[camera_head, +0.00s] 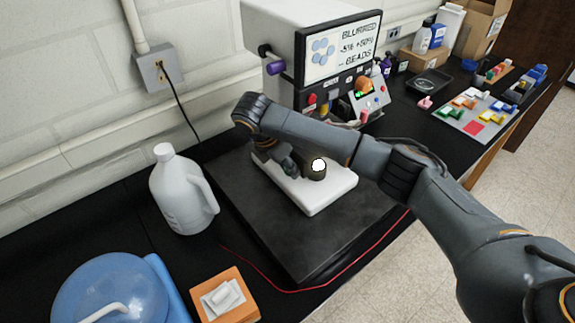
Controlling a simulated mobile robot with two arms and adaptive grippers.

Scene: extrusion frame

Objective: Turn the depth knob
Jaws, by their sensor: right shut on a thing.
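The instrument (300,50) stands at the back, with a screen (340,47) reading "BLURRED" and "BEADS". A purple knob (276,68) sticks out on its left side, with a dark knob (264,50) close above it. I cannot tell which knob is the depth knob. A white base (325,195) lies in front and carries a dark round part with a bright white top (318,166). My right gripper (287,165) points down at the left of this part, over the base. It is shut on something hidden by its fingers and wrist. My left gripper is out of view.
A white jug (182,190) stands left of the dark slab (290,250). A blue lidded container (108,292) and an orange box (228,296) are at the front left. A red cable (345,277) runs along the slab. Coloured blocks on a tray (478,118) lie at right.

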